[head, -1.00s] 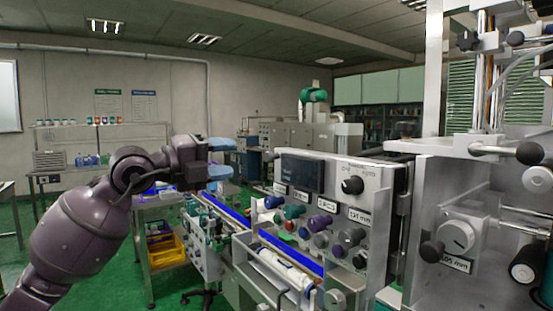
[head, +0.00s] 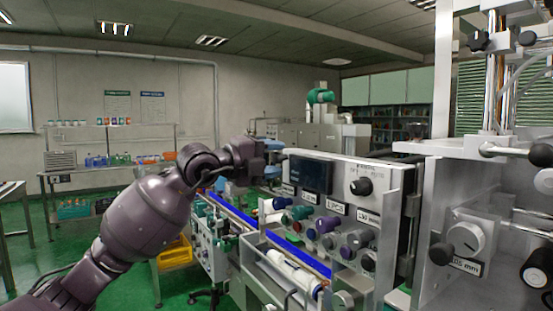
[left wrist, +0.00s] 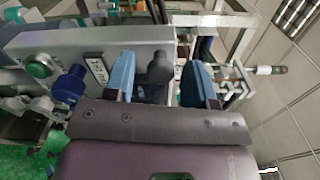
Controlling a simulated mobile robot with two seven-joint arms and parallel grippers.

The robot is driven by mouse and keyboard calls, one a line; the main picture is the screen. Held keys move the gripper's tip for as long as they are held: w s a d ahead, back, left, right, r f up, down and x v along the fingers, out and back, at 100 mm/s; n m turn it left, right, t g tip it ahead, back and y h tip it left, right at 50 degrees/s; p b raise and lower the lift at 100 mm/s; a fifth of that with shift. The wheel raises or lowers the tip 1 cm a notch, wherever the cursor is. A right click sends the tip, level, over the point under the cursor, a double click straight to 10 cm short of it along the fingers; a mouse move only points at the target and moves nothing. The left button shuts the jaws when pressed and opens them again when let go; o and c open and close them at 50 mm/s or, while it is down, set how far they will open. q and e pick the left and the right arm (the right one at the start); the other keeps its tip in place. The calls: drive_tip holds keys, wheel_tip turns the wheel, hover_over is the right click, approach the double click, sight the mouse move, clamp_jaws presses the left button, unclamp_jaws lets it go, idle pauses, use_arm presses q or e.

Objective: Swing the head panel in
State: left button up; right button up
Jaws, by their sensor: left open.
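The head panel (head: 340,196) is a light grey upright plate with a dark screen (head: 310,174), a black knob, and rows of coloured knobs. It stands right of centre in the head view. My left gripper (head: 276,157) is at the panel's upper left edge. In the left wrist view its two blue fingers (left wrist: 160,82) are apart, and a dark grey rounded knob (left wrist: 160,66) shows between them. I cannot tell whether the fingers touch it. The panel (left wrist: 50,48) also shows there with a green button and a blue knob. My right gripper is not seen.
A metal machine frame (head: 450,200) with a white dial (head: 465,238) and posts stands close on the right. Below the panel is a bed with a blue strip (head: 300,255) and a white roll. Shelves (head: 105,150) stand at the back left. Green floor is open at the left.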

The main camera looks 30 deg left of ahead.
use_arm(q)
drive_tip(key=shift+w+d, duration=0.2)
drive_tip(key=shift+w, duration=0.2)
clamp_jaws()
drive_tip(key=shift+w, duration=0.1)
